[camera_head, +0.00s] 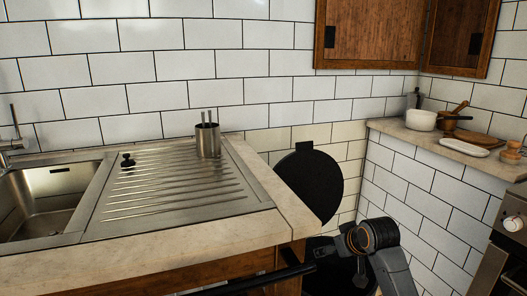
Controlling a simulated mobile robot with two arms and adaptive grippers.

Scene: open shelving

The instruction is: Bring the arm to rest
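Part of my arm, a grey jointed link with an orange ring, shows at the lower right, in front of the gap between the counter and the right-hand wall. A dark bar runs from beside it toward the bottom left, across the counter's front. I cannot make out any gripper fingers, and neither gripper shows clearly. I see nothing held.
A counter (262,185) with a sink (45,205) and a metal cup (207,141) is at left. A black round lid (310,183) stands raised beside its right end. A ledge at right bears a white pot (421,120) and boards. An oven (505,262) is at far right.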

